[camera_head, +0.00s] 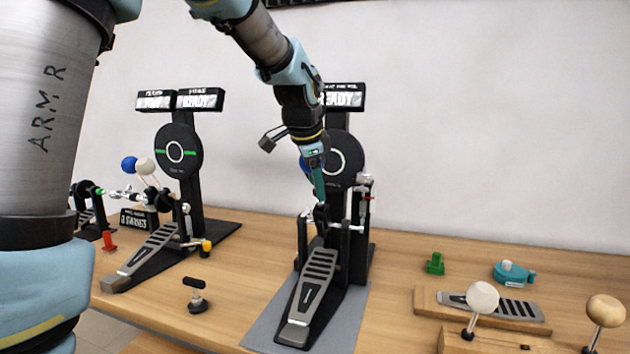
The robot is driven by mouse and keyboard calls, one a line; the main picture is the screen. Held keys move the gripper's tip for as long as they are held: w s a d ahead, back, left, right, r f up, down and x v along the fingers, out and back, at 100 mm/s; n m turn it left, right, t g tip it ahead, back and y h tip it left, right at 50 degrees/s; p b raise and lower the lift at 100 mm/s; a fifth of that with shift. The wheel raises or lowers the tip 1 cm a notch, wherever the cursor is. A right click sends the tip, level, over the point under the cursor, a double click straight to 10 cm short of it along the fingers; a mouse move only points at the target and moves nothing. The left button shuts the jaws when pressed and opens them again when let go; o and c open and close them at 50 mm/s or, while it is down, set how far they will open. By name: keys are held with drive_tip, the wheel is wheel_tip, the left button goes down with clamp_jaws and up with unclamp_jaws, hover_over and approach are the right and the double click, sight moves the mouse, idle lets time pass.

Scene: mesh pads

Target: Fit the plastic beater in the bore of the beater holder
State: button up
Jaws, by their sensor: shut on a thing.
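My gripper (319,196) is in front of the right pedal's round black pad (351,160), fingers pointing down. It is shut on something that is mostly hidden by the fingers. A bit of blue (304,166) shows at the left edge of the gripper and may be the plastic beater's head. The beater holder (322,213) appears to be the small dark part on the pedal's axle, just below the fingertips. Its bore cannot be made out, and I cannot tell whether a shaft is in it. The right pedal (310,285) stands on a grey mat (262,326).
The left pedal (150,250) carries a blue ball (129,164) and a cream ball (146,166). A white-headed beater (482,297) and a tan-headed beater (606,311) stand at the right. A black T-handled tool (196,294) stands front left. A green block (435,263) sits behind a wooden tray (428,306).

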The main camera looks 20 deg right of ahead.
drive_tip(key=shift+b+x, duration=0.8)
drive_tip(key=shift+x, duration=1.45)
